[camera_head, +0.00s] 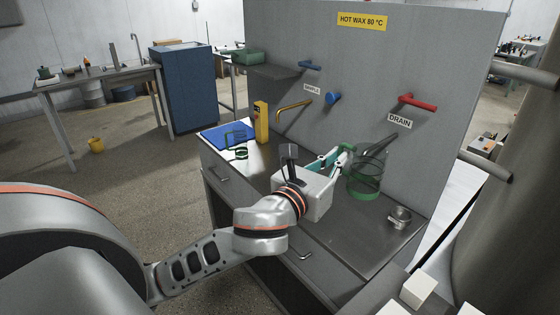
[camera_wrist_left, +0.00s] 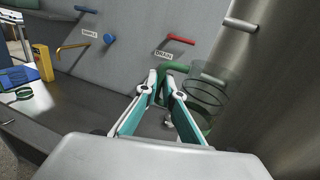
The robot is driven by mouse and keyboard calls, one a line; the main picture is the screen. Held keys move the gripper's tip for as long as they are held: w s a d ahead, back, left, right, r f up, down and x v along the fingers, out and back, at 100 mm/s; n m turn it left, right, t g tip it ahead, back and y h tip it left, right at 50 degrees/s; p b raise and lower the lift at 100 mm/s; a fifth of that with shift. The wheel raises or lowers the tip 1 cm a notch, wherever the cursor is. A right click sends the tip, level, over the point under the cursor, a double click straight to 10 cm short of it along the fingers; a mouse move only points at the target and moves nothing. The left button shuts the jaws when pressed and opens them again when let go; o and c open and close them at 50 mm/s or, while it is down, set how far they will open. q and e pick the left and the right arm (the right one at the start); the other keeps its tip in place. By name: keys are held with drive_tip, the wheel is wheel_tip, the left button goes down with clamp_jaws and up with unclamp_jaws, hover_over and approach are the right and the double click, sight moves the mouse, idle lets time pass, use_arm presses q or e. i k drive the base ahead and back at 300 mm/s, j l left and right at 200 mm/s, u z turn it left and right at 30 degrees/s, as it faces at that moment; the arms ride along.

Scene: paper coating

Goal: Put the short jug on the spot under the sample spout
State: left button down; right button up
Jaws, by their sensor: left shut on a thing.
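A clear jug (camera_head: 363,184) with green bands and a green handle is at the right of the metal counter, near the drain pipe; it also shows in the left wrist view (camera_wrist_left: 205,96). My left gripper (camera_head: 343,153) is shut on its green handle, in the left wrist view too (camera_wrist_left: 164,78). I cannot tell whether the jug's base touches the counter. The yellow sample spout (camera_head: 294,104) sticks out of the grey panel to the left, beside a blue valve (camera_head: 332,98). The counter under it is bare, with no clear marked spot. My right gripper is out of view.
A yellow box (camera_head: 261,122) stands left of the spout. A small metal cup (camera_head: 400,216) sits at the counter's right. A red valve (camera_head: 418,102) marks the drain.

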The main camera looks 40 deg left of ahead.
sight(275, 162)
drive_tip(key=j+z, duration=0.2)
drive_tip(key=j, duration=0.45)
drive_tip(key=i+j+z, duration=0.15)
drive_tip(key=j, duration=0.55)
drive_tip(key=j+z, duration=0.2)
drive_tip(key=j, duration=0.45)
drive_tip(key=k+j+z, duration=0.2)
drive_tip(key=j, duration=0.5)
drive_tip(key=j+z, duration=0.2)
drive_tip(key=j, duration=0.45)
